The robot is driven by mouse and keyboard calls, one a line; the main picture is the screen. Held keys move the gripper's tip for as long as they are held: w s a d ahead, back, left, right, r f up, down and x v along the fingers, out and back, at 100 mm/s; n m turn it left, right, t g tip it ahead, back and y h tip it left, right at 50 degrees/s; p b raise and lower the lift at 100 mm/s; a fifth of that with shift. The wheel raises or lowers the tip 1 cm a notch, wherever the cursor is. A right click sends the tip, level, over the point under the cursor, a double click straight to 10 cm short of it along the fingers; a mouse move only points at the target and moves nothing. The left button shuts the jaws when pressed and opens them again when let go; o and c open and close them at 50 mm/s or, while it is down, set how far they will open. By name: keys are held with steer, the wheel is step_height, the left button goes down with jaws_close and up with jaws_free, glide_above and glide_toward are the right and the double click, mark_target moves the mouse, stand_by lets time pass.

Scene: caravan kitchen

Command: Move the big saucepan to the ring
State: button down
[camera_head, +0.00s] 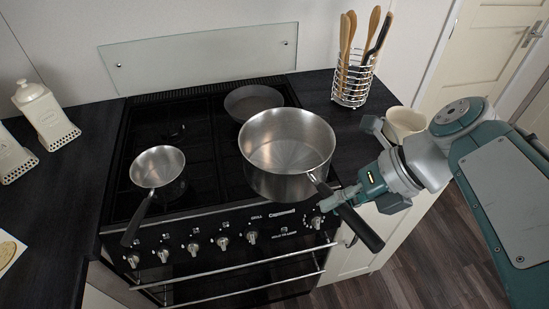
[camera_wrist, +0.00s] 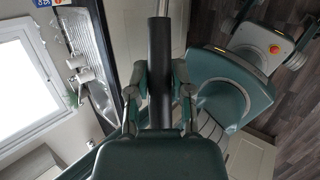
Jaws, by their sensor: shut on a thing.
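The big saucepan (camera_head: 287,152) is a deep steel pot over the right part of the black hob (camera_head: 204,190) in the head view. It looks upright and level; I cannot tell whether its base touches the hob. Its black handle (camera_head: 358,227) points toward the front right. My gripper (camera_head: 338,199) is shut on this handle near the pan end. In the wrist view the handle (camera_wrist: 160,60) runs up between the two fingers of my gripper (camera_wrist: 160,95). The hob under the saucepan is hidden by it.
A small pan (camera_head: 158,167) sits on the left front of the hob. A dark pan (camera_head: 253,102) is at the back, close behind the saucepan. A utensil rack (camera_head: 352,84) and a cream mug (camera_head: 404,123) stand on the right worktop. Knobs (camera_head: 222,243) line the cooker's front.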

mark_target(323, 169)
steer(key=w+f, duration=0.1)
steer(key=w, duration=0.2)
steer(key=w+a+f, duration=0.1)
steer(key=w, duration=0.2)
steer(key=w+a+f, duration=0.1)
steer(key=w+f, duration=0.1)
steer(key=w, duration=0.1)
steer(key=shift+a, duration=0.25)
steer(key=w+f, duration=0.2)
steer(key=w+a+f, duration=0.1)
steer(key=w+f, duration=0.1)
steer(key=f, duration=0.1)
steer(key=shift+w+a+f, duration=0.1)
steer(key=shift+f, duration=0.1)
steer(key=shift+w+f, duration=0.15)
steer(key=shift+f, duration=1.85)
steer(key=c, duration=0.5)
jaws_free()
steer(key=shift+f, duration=0.1)
